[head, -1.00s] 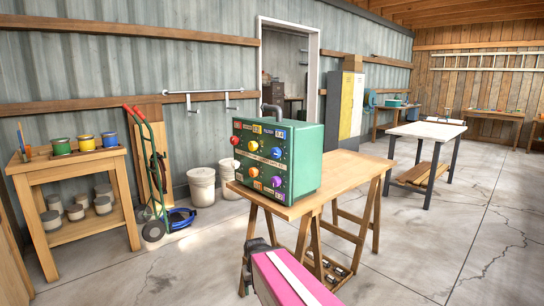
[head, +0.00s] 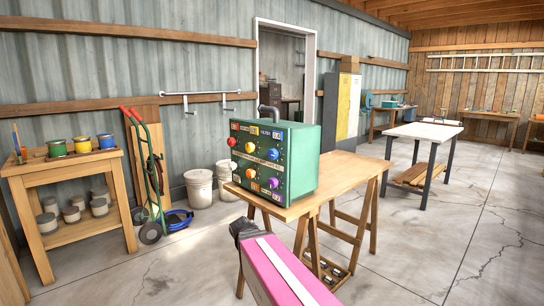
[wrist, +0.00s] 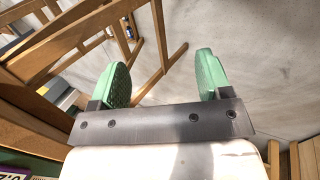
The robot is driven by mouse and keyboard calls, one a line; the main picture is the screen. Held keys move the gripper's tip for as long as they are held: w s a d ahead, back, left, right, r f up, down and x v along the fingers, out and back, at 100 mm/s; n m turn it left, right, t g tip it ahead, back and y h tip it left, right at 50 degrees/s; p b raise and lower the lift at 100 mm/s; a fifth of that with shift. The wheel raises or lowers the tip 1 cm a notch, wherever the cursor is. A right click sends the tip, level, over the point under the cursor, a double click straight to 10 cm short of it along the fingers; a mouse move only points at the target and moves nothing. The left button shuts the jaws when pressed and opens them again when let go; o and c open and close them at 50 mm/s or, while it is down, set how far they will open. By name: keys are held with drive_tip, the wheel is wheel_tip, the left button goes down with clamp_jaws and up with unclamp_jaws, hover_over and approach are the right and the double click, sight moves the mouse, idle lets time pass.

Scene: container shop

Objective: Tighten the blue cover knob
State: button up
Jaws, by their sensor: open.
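The green control box (head: 302,160) stands on a wooden trestle table. Its front panel carries several coloured knobs. The blue knob is not recognisable in the wrist view.
Close to the blue knob are a yellow knob (head: 250,147), a purple knob (head: 272,183) and an orange knob (head: 250,173). The trestle table (head: 335,174) has bare top right of the box. White buckets (head: 199,188) stand behind. The floor at right is open.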

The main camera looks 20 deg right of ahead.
drive_tip(key=w+d+r+n+t+h, duration=0.1)
drive_tip(key=w+r+n+t+h, duration=0.15)
drive_tip(key=r, duration=0.55)
drive_tip(key=w+d+r+n+t+h, duration=0.1)
drive_tip(key=w+r+n+h, duration=0.25)
drive_tip(key=r, duration=0.45)
drive_tip(key=n+t+h, duration=0.2)
drive_tip(key=n+h, duration=0.3)
drive_tip(key=h, duration=0.1)
approach(271, 155)
drive_tip(key=x, duration=1)
drive_tip(key=shift+w+d, duration=0.25)
drive_tip(key=shift+d, duration=0.1)
drive_tip(key=c, duration=0.9)
